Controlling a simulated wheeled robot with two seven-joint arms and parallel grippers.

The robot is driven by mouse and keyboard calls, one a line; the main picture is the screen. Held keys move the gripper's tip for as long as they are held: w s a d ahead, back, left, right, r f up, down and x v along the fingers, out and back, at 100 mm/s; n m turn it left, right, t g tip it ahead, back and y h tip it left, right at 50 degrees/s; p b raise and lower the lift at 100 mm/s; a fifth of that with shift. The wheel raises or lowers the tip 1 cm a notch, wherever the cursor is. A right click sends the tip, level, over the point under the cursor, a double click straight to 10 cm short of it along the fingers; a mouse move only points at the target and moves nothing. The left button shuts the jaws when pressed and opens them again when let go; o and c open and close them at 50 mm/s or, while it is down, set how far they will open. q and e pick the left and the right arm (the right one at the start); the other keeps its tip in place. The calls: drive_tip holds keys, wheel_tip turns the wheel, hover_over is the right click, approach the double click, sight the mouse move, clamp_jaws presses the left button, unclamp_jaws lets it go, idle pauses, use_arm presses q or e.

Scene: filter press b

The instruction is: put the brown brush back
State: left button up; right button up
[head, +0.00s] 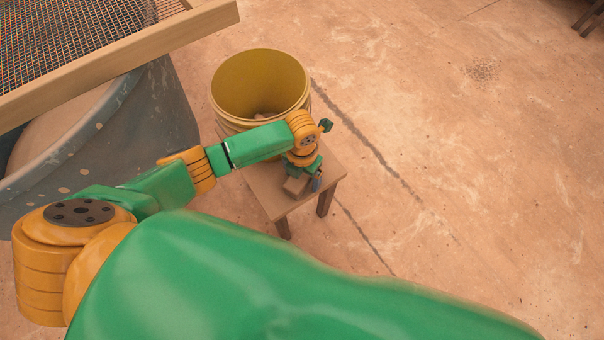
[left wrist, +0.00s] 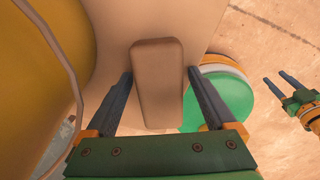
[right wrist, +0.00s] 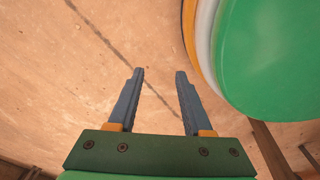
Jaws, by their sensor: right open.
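A plain brown block, which looks like the brush (left wrist: 157,80), lies on a small brown stool (head: 258,186). In the head view the brush (head: 295,187) is partly covered by my left gripper (head: 306,184). In the left wrist view my left gripper (left wrist: 159,73) is open, with one finger on each side of the brush and gaps beside it. No bristles show. My right gripper (right wrist: 160,73) is open and empty over bare floor. It also shows in the left wrist view (left wrist: 278,78), apart from the stool.
A yellow bucket (head: 225,100) stands right beside the stool, with something pale inside. In the left wrist view the bucket (left wrist: 35,60) is close on the left. A large grey tub (head: 160,115) with a wood-framed mesh screen (head: 130,65) is at the left.

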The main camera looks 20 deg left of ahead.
use_arm(q)
drive_tip(key=shift+r, duration=0.1)
use_arm(e)
drive_tip(key=shift+a, duration=0.15)
use_arm(q)
wheel_tip(320, 180, up, 6)
drive_tip(key=p, duration=0.3)
drive_tip(key=shift+w, duration=0.1)
wheel_tip(320, 180, up, 5)
drive_tip(key=shift+r+p, duration=0.15)
drive_tip(key=shift+p, duration=0.6)
drive_tip(key=shift+r, duration=0.4)
use_arm(e)
drive_tip(key=shift+g, duration=0.4)
drive_tip(key=s+a+r, duration=0.2)
drive_tip(key=r, duration=0.1)
drive_tip(key=s+r, duration=0.1)
drive_tip(key=shift+a+r, duration=0.15)
drive_tip(key=shift+a, duration=0.25)
drive_tip(key=shift+w+d, duration=0.15)
